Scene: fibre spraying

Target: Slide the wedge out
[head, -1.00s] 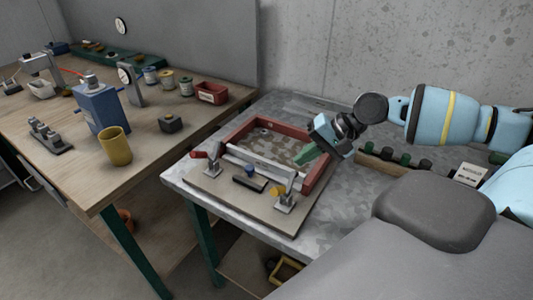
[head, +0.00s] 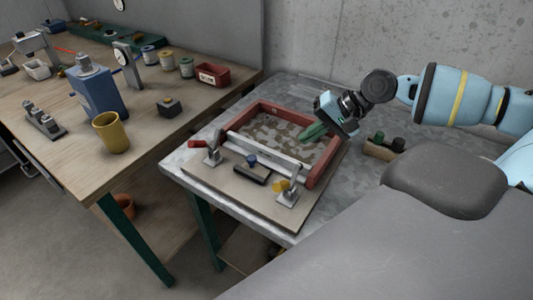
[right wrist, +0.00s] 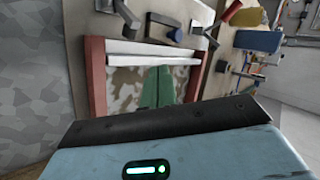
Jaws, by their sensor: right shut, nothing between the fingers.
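A red frame (head: 268,106) stands on a board (head: 229,186) on the grey bench, around a mottled panel (head: 288,140). A pale bar (head: 266,154) lies along its near side. In front of the bar is a dark block (head: 246,173) with a blue knob (head: 252,160); I cannot tell if this is the wedge. A red-handled clamp (head: 212,148) and a yellow-handled clamp (head: 287,190) flank it. My right gripper (head: 304,139), with green fingers, is shut and empty above the panel's right part; the fingers also show in the right wrist view (right wrist: 157,90). My left gripper is out of view.
A wooden table on the left holds a yellow cup (head: 110,133), a blue device (head: 94,90) and a red bin (head: 212,75). A wooden rack (head: 380,150) with dark-capped bottles stands right of the frame.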

